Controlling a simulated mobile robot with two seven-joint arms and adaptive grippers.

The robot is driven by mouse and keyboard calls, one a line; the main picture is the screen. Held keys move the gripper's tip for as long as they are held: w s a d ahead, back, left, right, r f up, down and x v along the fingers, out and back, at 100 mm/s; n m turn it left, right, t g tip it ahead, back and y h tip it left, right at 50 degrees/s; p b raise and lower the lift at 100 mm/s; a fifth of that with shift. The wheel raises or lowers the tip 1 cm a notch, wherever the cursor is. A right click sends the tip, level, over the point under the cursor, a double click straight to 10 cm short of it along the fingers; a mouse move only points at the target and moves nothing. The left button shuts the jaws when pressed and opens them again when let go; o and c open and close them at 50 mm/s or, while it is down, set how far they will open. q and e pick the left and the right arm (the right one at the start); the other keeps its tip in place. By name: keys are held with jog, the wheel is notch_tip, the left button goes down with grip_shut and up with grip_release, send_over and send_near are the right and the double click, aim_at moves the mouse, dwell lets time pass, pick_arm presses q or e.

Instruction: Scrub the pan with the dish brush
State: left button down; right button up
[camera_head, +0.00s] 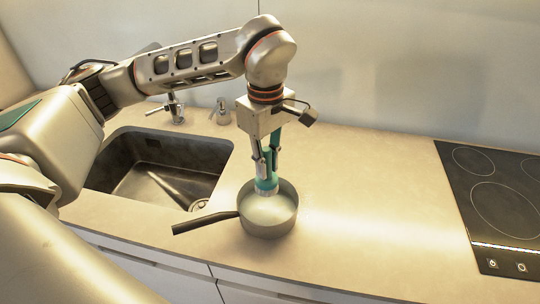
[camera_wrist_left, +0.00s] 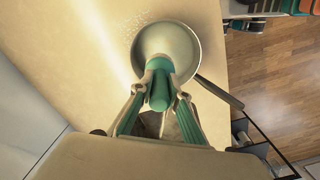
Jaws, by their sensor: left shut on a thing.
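The pan (camera_head: 283,222) is a small grey saucepan standing on the counter to the right of the sink, its dark handle pointing left. It also shows in the left wrist view (camera_wrist_left: 178,42). My left gripper (camera_head: 267,165) points down over the pan and is shut on the dish brush (camera_head: 267,184), which is green with a pale lower end. In the left wrist view the green brush (camera_wrist_left: 159,91) sits between the two fingers. The brush's lower end is inside the pan; whether it touches the bottom is hard to tell. My right gripper is not in view.
The dark sink (camera_head: 165,170) lies left of the pan, with a faucet (camera_head: 174,108) and a soap dispenser (camera_head: 221,112) behind it. A black cooktop (camera_head: 497,200) is at the right. The counter (camera_head: 370,200) between pan and cooktop is clear.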

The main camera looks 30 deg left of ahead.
aim_at(267, 184)
pick_arm(q)
jog(key=shift+s+f, duration=0.1)
jog(key=shift+f, duration=0.4)
notch_tip(267, 184, down, 4)
jog(key=shift+f+b, duration=0.25)
jog(key=shift+b, duration=0.35)
jog(key=shift+f, duration=0.25)
jog(key=shift+f+b, duration=0.35)
jog(key=shift+f, duration=0.05)
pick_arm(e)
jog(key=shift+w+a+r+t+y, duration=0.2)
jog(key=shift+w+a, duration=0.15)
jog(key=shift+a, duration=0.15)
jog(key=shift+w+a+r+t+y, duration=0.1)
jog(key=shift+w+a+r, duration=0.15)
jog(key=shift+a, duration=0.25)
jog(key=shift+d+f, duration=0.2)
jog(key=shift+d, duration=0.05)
pick_arm(q)
jog(key=shift+f+b, duration=0.45)
jog(key=shift+f, duration=0.25)
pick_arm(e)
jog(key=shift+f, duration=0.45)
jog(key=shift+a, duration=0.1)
